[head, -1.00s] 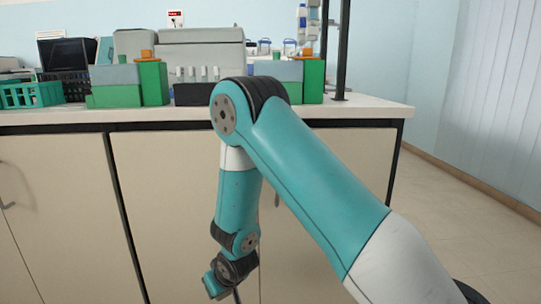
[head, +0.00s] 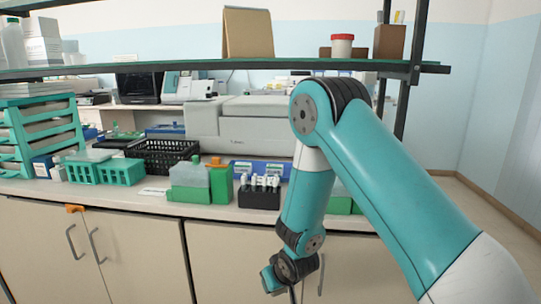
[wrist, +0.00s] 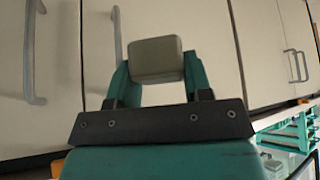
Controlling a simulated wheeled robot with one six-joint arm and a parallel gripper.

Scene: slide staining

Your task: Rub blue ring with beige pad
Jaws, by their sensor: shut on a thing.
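My gripper (wrist: 156,72) is shut on a beige pad (wrist: 155,55), a small rounded block held between its two teal fingers in the wrist view. In the head view my gripper (head: 272,279) hangs low in front of the cabinet doors, below the bench top, and the pad cannot be made out there. I cannot make out a blue ring in either view.
The bench top (head: 150,199) carries green baskets (head: 120,172), a black basket (head: 160,155), a black rack of white-topped tubes (head: 259,192) and a grey machine (head: 240,122). A shelf (head: 300,65) spans above. An orange item (head: 75,208) sits at the bench's front edge.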

